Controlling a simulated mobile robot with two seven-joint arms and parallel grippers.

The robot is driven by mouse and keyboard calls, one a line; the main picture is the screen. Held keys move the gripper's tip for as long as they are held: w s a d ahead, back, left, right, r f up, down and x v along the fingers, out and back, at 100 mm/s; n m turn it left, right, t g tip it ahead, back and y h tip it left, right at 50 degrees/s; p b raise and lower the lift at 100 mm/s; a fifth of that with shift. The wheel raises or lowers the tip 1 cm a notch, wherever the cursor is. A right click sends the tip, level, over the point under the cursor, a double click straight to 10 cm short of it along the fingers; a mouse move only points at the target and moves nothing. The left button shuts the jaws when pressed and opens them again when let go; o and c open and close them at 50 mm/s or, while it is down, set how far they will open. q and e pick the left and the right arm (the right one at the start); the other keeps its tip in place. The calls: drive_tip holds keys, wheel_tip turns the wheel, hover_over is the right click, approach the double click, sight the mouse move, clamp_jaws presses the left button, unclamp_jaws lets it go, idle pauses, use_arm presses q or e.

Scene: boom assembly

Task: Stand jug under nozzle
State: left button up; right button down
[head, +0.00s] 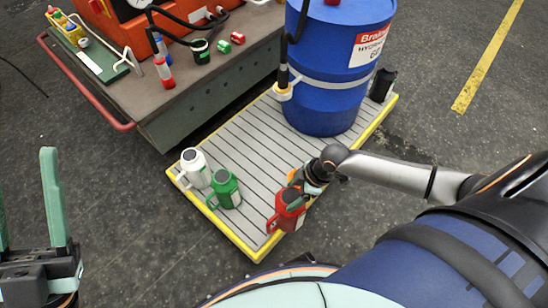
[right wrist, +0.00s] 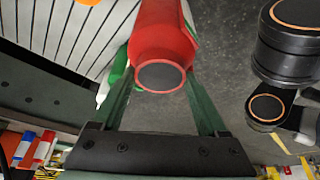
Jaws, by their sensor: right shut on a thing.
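A red jug (head: 289,216) is at the near right edge of the slatted platform (head: 240,238); I cannot tell whether its base touches the slats. My right gripper (head: 296,197) is shut on the red jug, and in the right wrist view the jug (right wrist: 163,40) sits between both fingers. A green jug (head: 226,190) and a white jug (head: 195,168) stand upright on the platform to the left. The nozzle (head: 283,91) hangs on a black hose beside the blue drum (head: 325,110), away from the red jug. My left gripper (head: 27,205) is open and empty at the far left.
A workbench (head: 215,85) with an orange machine, red-capped bottles and small parts stands at the upper left, with a red rail. A black item (head: 381,85) stands right of the drum. The slats between the jugs and drum are clear.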

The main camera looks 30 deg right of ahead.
drive_tip(key=shift+s+d+r, duration=0.3)
drive_tip(key=shift+d, duration=0.25)
drive_tip(key=shift+m+t, duration=0.4)
drive_tip(key=shift+m, duration=0.5)
drive_tip(key=w+a+r, duration=0.1)
drive_tip(key=r, duration=0.1)
drive_tip(key=w+r, duration=0.1)
drive_tip(key=r, duration=0.1)
drive_tip(key=w+a+r, duration=0.1)
drive_tip(key=r, duration=0.1)
drive_tip(key=shift+w+a, duration=0.35)
use_arm(q)
drive_tip(key=w+a+f+n+g+y+p, duration=0.4)
drive_tip(key=w+f+n+y+p, duration=0.5)
drive_tip(key=p, duration=0.6)
drive_tip(key=s+f+n+g+y+p, duration=0.2)
drive_tip(key=s+f+g+y+p, duration=0.2)
drive_tip(key=s+f+g+p, duration=0.5)
wheel_tip(320, 180, down, 3)
drive_tip(key=shift+s+p, duration=1)
drive_tip(key=shift+p, duration=0.05)
use_arm(e)
wheel_tip(320, 180, up, 48)
drive_tip(key=a+m+t+h, duration=0.1)
drive_tip(key=m+h, duration=0.2)
drive_tip(key=m, duration=0.7)
drive_tip(key=shift+s+a+t+h, duration=0.25)
drive_tip(key=shift+a+t+h, duration=0.05)
drive_tip(key=shift+a+h, duration=0.1)
